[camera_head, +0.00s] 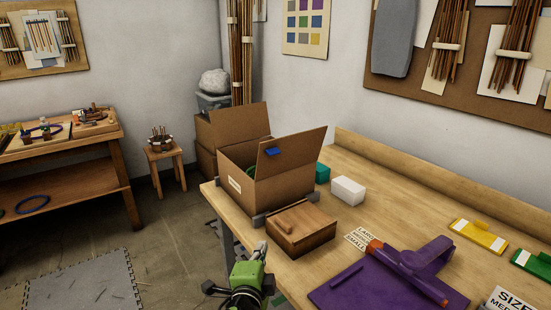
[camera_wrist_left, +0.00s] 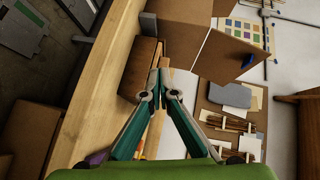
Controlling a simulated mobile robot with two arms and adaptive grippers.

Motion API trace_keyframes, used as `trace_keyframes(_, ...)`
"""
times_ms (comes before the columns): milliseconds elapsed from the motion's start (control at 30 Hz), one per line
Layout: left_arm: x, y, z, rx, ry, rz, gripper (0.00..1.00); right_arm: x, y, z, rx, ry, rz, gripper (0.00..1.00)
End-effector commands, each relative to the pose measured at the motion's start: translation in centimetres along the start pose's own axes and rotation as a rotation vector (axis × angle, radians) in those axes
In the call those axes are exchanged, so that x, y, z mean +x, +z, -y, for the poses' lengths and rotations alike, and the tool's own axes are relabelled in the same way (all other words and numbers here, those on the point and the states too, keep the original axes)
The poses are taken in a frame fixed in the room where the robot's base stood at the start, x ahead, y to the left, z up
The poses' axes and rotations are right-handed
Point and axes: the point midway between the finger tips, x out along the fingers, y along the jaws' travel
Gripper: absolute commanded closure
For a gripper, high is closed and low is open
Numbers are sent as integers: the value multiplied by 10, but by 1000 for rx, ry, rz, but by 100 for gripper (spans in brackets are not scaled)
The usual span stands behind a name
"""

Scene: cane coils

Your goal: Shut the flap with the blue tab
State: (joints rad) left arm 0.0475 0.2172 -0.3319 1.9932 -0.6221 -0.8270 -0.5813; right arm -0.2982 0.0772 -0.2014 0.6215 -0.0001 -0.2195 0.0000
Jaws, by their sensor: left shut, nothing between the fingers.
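An open cardboard box (camera_head: 284,192) stands on the wooden workbench. Its flap with the blue tab (camera_head: 277,152) stands up and leans outward on the right side; the flap (camera_head: 306,147) also shows in the left wrist view (camera_wrist_left: 220,48), with the blue tab (camera_wrist_left: 248,60) near its edge. Another flap (camera_head: 240,120) stands up at the back. Something green shows inside the box. My left gripper (camera_head: 262,247) is shut and empty, in front of the box and below the flap, apart from it. Its fingers meet in the left wrist view (camera_wrist_left: 161,70). My right gripper is out of view.
A purple clamp board (camera_head: 390,285) lies right.

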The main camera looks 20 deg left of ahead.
Motion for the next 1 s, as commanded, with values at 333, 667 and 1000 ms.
trace_keyframes(333,2,-55,132,331,-343,-71,100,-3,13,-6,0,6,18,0)
trace_keyframes(667,31,-68,154,379,-379,-79,100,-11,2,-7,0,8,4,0)
trace_keyframes(1000,88,-76,174,377,-378,-77,100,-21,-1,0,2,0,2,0)
